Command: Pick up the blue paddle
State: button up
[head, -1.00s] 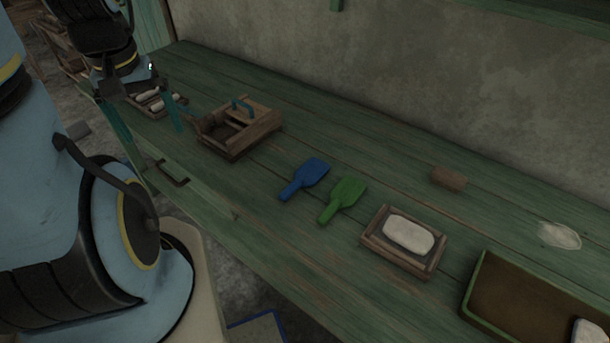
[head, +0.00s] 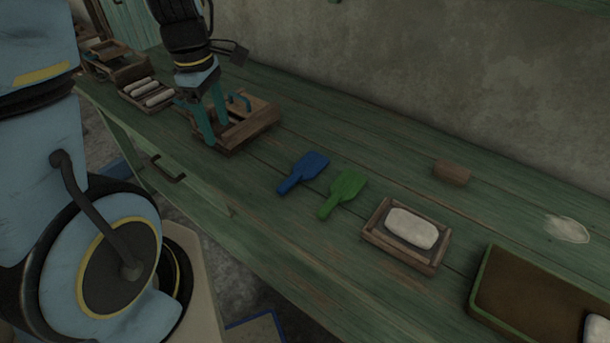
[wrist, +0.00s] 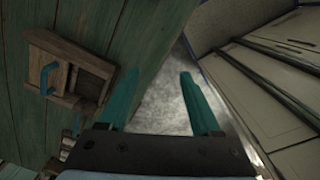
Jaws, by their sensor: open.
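The blue paddle (head: 304,172) lies flat on the green table, its handle pointing to the lower left in the head view. A green paddle (head: 344,192) lies just to its right, close but apart. My gripper (head: 220,142) has two teal fingers. It is open and empty, to the left of the blue paddle, in front of or over the left part of a wooden box. In the wrist view my open fingers (wrist: 155,100) show with bare floor between them. The blue paddle is not visible in the wrist view.
The wooden box (head: 262,124) with a blue handle stands left of the paddles; it also shows in the wrist view (wrist: 65,96). A tray of white rolls (head: 135,86) is farther left. A wooden dish (head: 375,240) with a white block, a brown block (head: 452,172) and a green-edged tray (head: 478,280) lie right.

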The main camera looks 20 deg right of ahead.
jog(key=s+d+f+n+b, duration=0.2)
jog(key=d+f+n, duration=0.1)
jog(key=d+n, duration=0.35)
jog(key=s+d+f+n+b, duration=0.1)
jog(key=d+f+n, duration=0.3)
jog(key=d+n, duration=0.3)
jog(key=b, duration=0.1)
send_over(292, 178)
jog(key=shift+y, duration=0.3)
notch_tip(292, 178, down, 5)
jog(key=shift+s+d+f, duration=0.1)
jog(key=shift+s+d, duration=0.05)
jog(key=shift+a+f, duration=0.2)
jog(key=shift+f, duration=2.5)
grip_shut()
